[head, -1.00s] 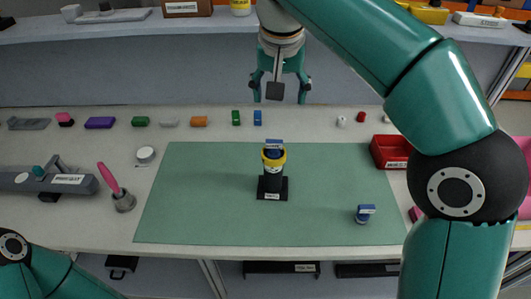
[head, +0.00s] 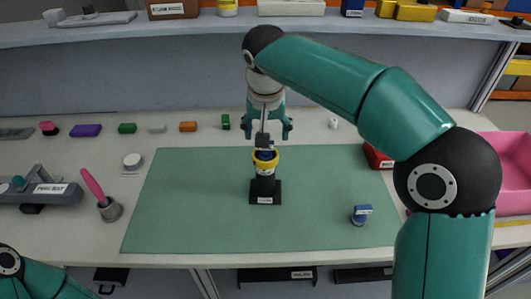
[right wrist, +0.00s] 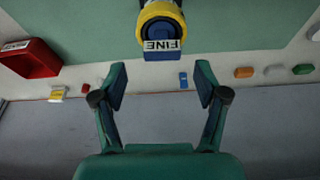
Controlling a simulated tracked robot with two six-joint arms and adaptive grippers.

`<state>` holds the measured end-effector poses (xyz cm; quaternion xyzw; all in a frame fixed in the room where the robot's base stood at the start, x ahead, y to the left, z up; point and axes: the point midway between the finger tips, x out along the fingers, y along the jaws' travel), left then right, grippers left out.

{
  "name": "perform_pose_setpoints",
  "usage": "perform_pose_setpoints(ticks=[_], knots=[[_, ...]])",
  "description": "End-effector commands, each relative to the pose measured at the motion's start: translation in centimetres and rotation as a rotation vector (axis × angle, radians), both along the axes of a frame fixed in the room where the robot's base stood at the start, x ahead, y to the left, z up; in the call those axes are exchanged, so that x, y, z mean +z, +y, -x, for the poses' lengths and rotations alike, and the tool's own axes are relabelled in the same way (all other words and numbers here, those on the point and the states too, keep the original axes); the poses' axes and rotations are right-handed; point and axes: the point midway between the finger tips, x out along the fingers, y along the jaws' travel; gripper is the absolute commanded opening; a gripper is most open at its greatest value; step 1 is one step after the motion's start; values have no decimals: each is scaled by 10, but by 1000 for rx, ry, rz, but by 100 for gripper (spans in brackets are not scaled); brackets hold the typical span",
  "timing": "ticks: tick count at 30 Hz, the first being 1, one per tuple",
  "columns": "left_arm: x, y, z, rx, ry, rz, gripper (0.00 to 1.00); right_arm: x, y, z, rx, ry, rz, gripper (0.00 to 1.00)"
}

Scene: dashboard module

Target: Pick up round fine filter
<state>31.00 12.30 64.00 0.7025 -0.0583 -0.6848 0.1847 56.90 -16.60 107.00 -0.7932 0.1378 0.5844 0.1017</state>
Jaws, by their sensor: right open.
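The round fine filter (right wrist: 164,52), dark blue with a white FINE tag, sits in a yellow ring (right wrist: 153,14) in the right wrist view. In the head view the yellow ring (head: 277,160) tops a black stand (head: 265,189) on the green mat, and the filter is partly hidden by my gripper. My right gripper (head: 268,130) is open and empty, just behind and above the filter. In the right wrist view its fingers (right wrist: 160,84) are spread apart, with the filter beyond the gap between them. My left gripper is outside the frame.
Another blue-tagged piece (head: 361,214) stands at the mat's right. A red bin (head: 376,158) and a pink bin (head: 503,175) are to the right. Small coloured blocks line the back. The mat (head: 180,205) is mostly clear.

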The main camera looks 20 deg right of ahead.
Motion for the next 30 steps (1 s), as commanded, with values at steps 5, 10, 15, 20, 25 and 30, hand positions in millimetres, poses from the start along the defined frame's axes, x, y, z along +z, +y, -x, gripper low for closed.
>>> perform_pose_setpoints(ticks=[5,10,15,20,25,30], knots=[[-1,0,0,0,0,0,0,-27,2,-2,1,5,1,73],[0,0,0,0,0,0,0,-42,1,-7,1,3,0,73],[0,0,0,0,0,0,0,-43,1,-8,1,1,0,73],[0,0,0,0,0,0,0,-43,1,-8,1,1,0,58],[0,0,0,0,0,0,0,-42,1,-8,1,1,0,30],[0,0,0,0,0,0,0,-42,1,-8,1,1,0,24]])
